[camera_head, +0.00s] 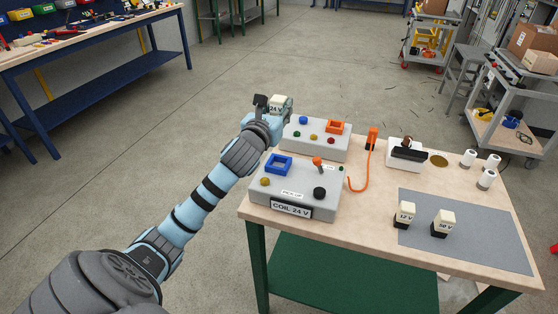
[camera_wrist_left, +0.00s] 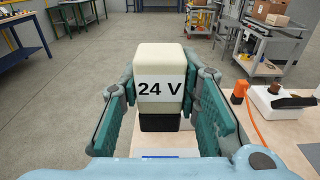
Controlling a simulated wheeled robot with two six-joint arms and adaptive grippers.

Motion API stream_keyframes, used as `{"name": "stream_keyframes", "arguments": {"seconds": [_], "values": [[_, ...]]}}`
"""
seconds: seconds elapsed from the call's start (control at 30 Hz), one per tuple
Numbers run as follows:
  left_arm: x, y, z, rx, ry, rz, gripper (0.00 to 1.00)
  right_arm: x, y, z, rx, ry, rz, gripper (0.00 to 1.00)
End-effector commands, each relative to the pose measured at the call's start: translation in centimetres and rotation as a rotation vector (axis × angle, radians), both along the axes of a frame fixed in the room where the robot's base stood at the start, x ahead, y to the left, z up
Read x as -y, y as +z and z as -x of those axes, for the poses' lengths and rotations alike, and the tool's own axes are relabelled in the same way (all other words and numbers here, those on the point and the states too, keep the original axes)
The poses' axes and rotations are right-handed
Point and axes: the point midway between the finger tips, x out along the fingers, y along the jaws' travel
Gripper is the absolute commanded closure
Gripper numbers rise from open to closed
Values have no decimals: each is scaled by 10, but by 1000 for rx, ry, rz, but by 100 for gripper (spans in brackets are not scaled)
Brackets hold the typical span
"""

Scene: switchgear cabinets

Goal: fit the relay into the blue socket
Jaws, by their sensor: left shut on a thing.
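The cream relay marked "24 V" (camera_head: 280,103) has a black base and is upright in my left gripper (camera_head: 270,107). In the left wrist view the green finger pads press on both sides of the relay (camera_wrist_left: 160,80). The blue socket (camera_head: 278,165) is a square frame on top of the near grey box (camera_head: 294,197), whose front label reads "COIL 24 V". The gripper and relay are above and beyond this socket in the head view, apart from it. My right gripper is not in view.
A second grey box (camera_head: 316,141) with an orange socket (camera_head: 335,127) stands behind. Two relays, one marked "12 V" (camera_head: 405,214), the other (camera_head: 443,222) hard to read, stand on the grey mat (camera_head: 485,240). An orange cable (camera_head: 356,184) lies beside the boxes. White cylinders (camera_head: 487,179) stand at right.

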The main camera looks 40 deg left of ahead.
Motion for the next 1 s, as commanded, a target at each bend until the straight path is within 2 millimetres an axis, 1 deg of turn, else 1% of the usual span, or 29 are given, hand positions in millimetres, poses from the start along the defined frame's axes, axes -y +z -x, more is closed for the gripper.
{"name": "stream_keyframes", "arguments": {"seconds": [0.03, 0.1, 0.2, 0.23, 0.43, 0.53, 0.6, 0.8, 0.9, 0.93, 1.0], "values": [[0, -30, 0, -6, 0, 2, 100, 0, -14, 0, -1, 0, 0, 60], [0, -58, 0, -5, -1, 1, 100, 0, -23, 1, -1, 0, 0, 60], [1, -90, 0, -2, -2, 0, 100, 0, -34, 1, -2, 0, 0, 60], [1, -97, 0, -2, -2, 0, 100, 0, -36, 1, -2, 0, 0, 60], [1, -122, 0, 0, -3, -1, 100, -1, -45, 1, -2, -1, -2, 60], [1, -145, 0, -1, -3, 0, 100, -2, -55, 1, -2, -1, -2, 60], [1, -154, 0, 1, -3, -1, 100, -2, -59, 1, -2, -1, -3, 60], [1, -152, 0, 2, -4, -1, 100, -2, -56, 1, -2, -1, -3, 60], [1, -154, 0, 2, -4, -1, 100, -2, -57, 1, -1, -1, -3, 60], [1, -154, 0, 1, -4, -1, 69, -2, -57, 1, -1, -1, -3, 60], [1, -154, 0, 1, -4, -1, 57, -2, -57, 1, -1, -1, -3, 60]]}}
